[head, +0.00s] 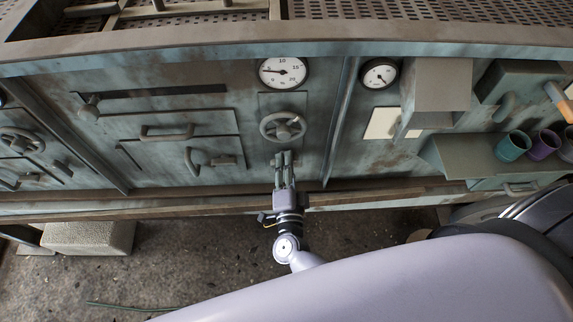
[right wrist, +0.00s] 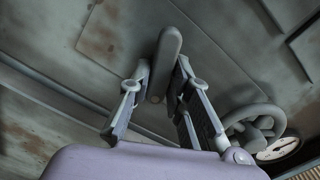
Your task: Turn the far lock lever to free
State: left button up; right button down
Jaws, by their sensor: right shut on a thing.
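A grey, round-ended lever (right wrist: 169,50) stands out between the two fingers of my right gripper (right wrist: 160,88) in the right wrist view. The fingers are shut on it, one on each side. In the head view my right gripper (head: 284,157) reaches up to the panel just below a handwheel (head: 283,126), and its fingers mostly hide the lever there. No label is readable to tell the lever's lock or free position. My left gripper is not in view.
A large gauge (head: 284,72) sits above the handwheel, which also shows close to the right finger in the wrist view (right wrist: 254,128). Another lever handle (head: 190,160) is to the left. A shelf with cups (head: 513,146) projects at the right. A rail (head: 400,190) runs below the panel.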

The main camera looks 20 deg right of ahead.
jog(key=m, duration=0.1)
jog(key=m+b, duration=0.1)
jog(key=m, duration=0.1)
jog(key=m+b, duration=0.1)
jog(key=shift+f+m, duration=0.25)
jog(key=shift+m, duration=0.15)
dwell(0.4)
jog(key=c, duration=1.5)
grip_release()
jog(key=shift+r, duration=0.1)
jog(key=v, duration=1.2)
